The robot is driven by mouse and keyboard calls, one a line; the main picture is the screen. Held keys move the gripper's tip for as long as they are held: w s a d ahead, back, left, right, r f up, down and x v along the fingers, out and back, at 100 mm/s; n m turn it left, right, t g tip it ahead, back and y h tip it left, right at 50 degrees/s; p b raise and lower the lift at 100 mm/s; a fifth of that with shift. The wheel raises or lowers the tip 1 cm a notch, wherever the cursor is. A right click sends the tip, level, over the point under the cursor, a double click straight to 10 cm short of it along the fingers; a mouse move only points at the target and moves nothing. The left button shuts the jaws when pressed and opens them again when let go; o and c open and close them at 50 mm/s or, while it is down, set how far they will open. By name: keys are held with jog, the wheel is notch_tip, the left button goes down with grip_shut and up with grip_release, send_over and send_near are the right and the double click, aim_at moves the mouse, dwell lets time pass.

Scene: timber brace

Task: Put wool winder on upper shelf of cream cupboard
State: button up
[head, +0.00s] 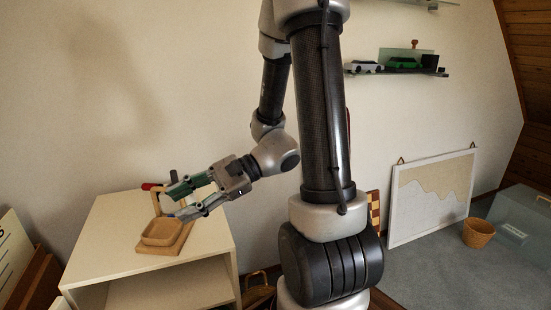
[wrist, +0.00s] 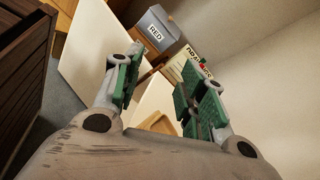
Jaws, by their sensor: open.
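The cream cupboard (head: 105,235) stands at the lower left in the head view, with an open compartment below its top. On its top is a square wooden tray-like piece (head: 160,233) on a flat wooden board. Behind it is a wooden upright piece with a red and dark part (head: 149,186), partly hidden by my gripper; I cannot tell which of these is the wool winder. My gripper (head: 178,202) is open and empty above the cupboard top, just behind the tray. In the wrist view, a wooden piece (wrist: 160,123) shows between the fingers, mostly hidden.
A wall shelf (head: 400,71) with toy cars is at the upper right. A grey box labelled RED (wrist: 152,37) shows in the wrist view. The cupboard's front top is clear.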

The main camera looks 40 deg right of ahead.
jog(key=s+d+n+g+h, duration=0.35)
jog(key=s+n, duration=0.25)
jog(key=s, duration=0.2)
jog(key=s+d+r+n+t+h, duration=0.1)
jog(key=s+d+r+n+h, duration=0.1)
jog(key=d+n+h, duration=0.4)
jog(key=d+r+h, duration=0.1)
jog(key=d, duration=0.1)
jog(key=shift+s+d+t, duration=0.15)
jog(key=shift+d+t, duration=0.2)
jog(key=shift+d, duration=0.05)
jog(key=d+r+n+t+h, duration=0.1)
jog(key=d, duration=0.1)
jog(key=w+d+r+n+t+h, duration=0.1)
jog(key=r, duration=0.1)
jog(key=d+r+t+h, duration=0.1)
jog(key=d+r, duration=0.1)
jog(key=shift+w+d+r+n+h, duration=0.15)
jog(key=shift+d+n+h, duration=0.2)
jog(key=shift+n, duration=0.05)
jog(key=shift+c, duration=0.2)
